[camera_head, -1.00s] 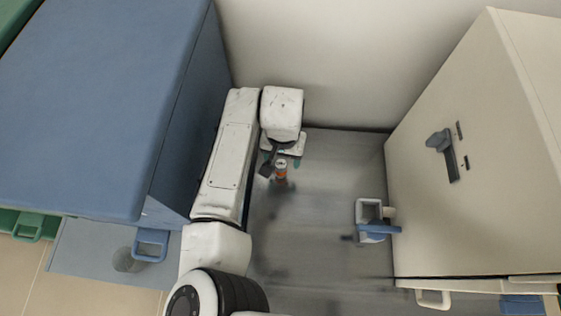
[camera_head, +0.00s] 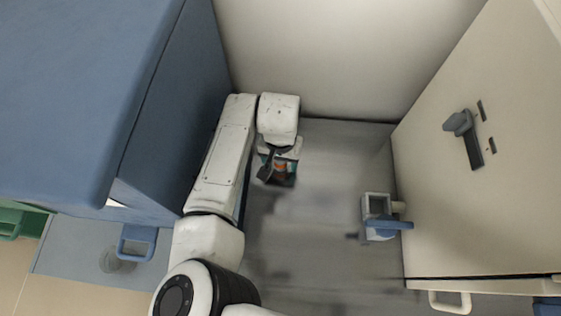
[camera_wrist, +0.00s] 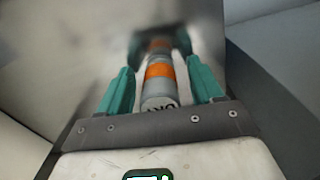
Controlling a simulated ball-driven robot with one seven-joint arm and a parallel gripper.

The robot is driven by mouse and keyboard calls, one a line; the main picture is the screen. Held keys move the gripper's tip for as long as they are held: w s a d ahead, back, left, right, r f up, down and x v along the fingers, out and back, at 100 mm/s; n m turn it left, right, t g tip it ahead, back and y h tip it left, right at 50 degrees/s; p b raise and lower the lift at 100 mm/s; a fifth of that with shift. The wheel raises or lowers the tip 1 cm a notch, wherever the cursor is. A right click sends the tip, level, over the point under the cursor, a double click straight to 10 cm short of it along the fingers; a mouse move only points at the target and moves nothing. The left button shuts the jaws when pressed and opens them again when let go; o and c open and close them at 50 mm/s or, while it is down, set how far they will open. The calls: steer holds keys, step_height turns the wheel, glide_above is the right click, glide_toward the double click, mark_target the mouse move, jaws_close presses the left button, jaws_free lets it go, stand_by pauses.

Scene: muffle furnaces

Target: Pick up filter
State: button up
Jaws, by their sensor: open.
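The filter (camera_wrist: 158,80) is a small grey cylinder with an orange band and dark lettering on its near end. In the wrist view it lies between the two teal fingers of my gripper (camera_wrist: 161,87), with a gap on either side. The fingers are open. In the head view my gripper (camera_head: 279,168) is low over the grey worktop, and only the filter's orange part (camera_head: 281,167) shows clearly among the fingers. The wrist partly hides the rest.
A large blue cabinet (camera_head: 70,90) stands close to my arm on the left. A cream furnace (camera_head: 450,190) with a grey latch stands on the right. A grey and blue clamp-like fitting (camera_head: 378,222) sits before it. The grey worktop (camera_head: 320,180) between is clear.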

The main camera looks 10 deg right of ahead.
steer(key=c, duration=1.1)
steer(key=shift+r, duration=0.1)
steer(key=shift+c, duration=0.2)
